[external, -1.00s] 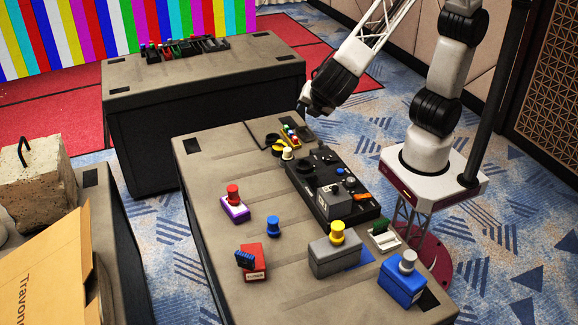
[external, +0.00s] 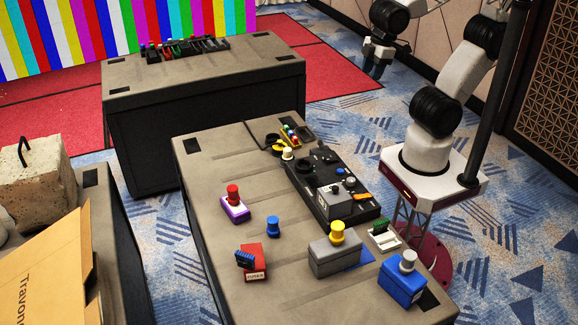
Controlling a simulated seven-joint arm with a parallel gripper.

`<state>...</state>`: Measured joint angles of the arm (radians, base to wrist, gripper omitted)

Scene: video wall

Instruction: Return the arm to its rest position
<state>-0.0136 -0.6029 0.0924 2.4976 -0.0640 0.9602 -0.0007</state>
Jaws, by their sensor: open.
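My gripper (external: 374,68) is at the upper right of the external view, raised well beyond the far right edge of the near grey table (external: 190,185). It points downward and appears empty. It is small and dark here, so the gap between its fingers is hard to make out. My arm is folded up above its white base, and part of it runs out of the top of the picture. The gripper is apart from everything on the table.
The near table holds a black control panel (external: 322,208), a purple box with a red knob (external: 234,205), a blue knob (external: 273,226), a red box (external: 254,262), a grey box (external: 335,261) and a blue box (external: 402,287). A second table (external: 220,70) stands behind. A cardboard box (external: 45,270) is left.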

